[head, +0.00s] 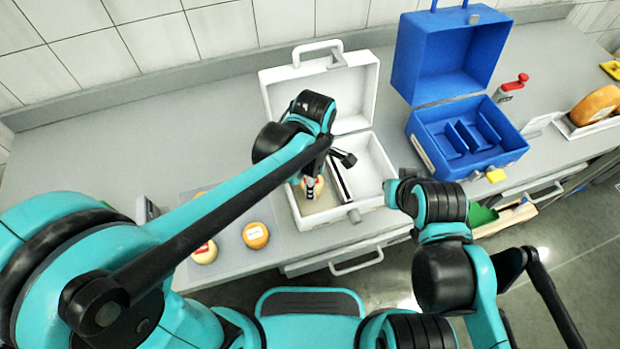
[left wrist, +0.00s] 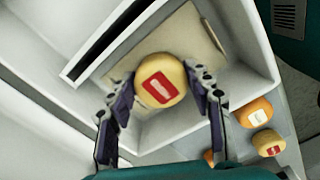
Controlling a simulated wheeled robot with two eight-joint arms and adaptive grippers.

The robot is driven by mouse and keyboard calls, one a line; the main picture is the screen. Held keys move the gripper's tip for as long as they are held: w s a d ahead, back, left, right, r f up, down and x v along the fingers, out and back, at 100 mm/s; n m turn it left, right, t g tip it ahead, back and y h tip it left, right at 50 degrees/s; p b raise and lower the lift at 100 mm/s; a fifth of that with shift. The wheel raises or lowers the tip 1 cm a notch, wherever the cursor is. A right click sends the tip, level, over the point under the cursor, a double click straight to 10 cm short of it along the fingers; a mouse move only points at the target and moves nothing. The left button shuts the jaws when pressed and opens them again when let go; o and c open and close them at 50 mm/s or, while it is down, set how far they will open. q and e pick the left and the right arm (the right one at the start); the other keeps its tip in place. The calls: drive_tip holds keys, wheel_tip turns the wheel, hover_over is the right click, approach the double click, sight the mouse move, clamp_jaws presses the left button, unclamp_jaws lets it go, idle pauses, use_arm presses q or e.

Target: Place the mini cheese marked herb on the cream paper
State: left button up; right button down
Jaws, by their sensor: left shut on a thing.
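My left gripper (head: 312,190) is shut on a pale yellow mini cheese (head: 318,186) inside the left compartment of the open white case (head: 375,213). In the left wrist view, the left gripper (left wrist: 168,98) has a finger on each side of the mini cheese (left wrist: 160,80). Its red label carries a white mark too small to read. Cream paper (left wrist: 188,42) shows on the compartment floor beyond the cheese, partly hidden by it. I cannot tell whether the cheese touches the paper.
Orange (head: 255,235) and yellow (head: 205,252) mini cheeses sit on the counter left of the case. A divider (head: 340,180) separates its compartments; the right one looks empty. An open blue case (head: 515,145) and a red-topped grinder (head: 510,88) stand to the right.

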use_arm(q)
drive_tip(key=shift+s+d, duration=0.1)
drive_tip(key=shift+d, duration=0.05)
drive_tip(key=shift+f, duration=0.2)
use_arm(e)
drive_tip(key=shift+s+f, duration=0.1)
drive_tip(key=shift+f, duration=0.05)
use_arm(q)
drive_tip(key=o, duration=1.2)
drive_tip(key=shift+a, duration=0.2)
drive_tip(key=shift+d, duration=0.1)
drive_tip(key=shift+r, duration=0.15)
